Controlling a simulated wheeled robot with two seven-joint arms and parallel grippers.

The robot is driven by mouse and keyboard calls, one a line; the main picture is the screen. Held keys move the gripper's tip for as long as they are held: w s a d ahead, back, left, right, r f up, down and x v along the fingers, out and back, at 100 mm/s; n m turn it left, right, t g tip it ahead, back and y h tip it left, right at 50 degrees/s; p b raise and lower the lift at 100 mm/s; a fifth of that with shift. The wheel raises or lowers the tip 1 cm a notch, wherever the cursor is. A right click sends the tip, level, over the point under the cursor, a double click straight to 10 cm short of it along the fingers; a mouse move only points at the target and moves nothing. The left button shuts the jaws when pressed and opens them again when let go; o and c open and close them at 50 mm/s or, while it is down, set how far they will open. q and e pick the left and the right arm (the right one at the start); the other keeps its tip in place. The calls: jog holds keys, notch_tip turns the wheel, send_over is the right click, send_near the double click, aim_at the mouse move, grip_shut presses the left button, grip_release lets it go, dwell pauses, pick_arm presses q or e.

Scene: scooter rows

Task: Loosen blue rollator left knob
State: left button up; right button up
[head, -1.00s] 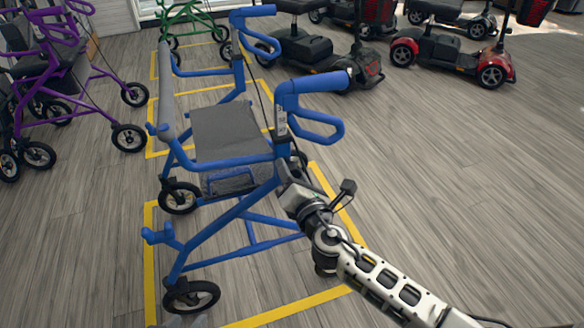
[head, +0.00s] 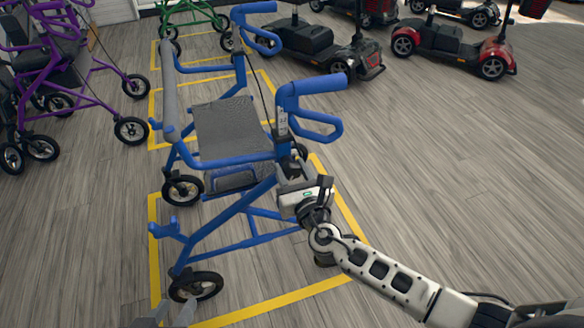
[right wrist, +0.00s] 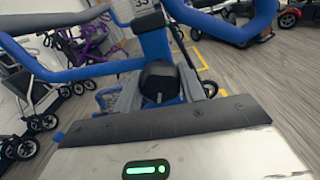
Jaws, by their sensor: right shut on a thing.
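The blue rollator (head: 237,218) stands upright in the middle of the head view, with a grey seat and blue handles. A black knob (right wrist: 160,82) shows on its near handle post in the right wrist view, below a label reading 33. My right gripper (head: 284,174) is at this post, below the near handle; in the right wrist view its grey fingers (right wrist: 160,90) are shut on the knob from both sides.
Yellow floor lines (head: 280,313) frame the rollator. A purple rollator (head: 75,85) stands to the left and a green one (head: 190,15) behind. Dark and red scooters (head: 450,45) stand at the back right. The floor to the right is clear.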

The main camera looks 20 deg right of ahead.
pick_arm(q)
jog(key=shift+r, duration=0.25)
pick_arm(e)
jog(key=shift+f, duration=0.1)
jog(key=o, duration=1)
pick_arm(q)
jog(key=shift+f, duration=0.1)
pick_arm(e)
jog(key=shift+s, duration=0.1)
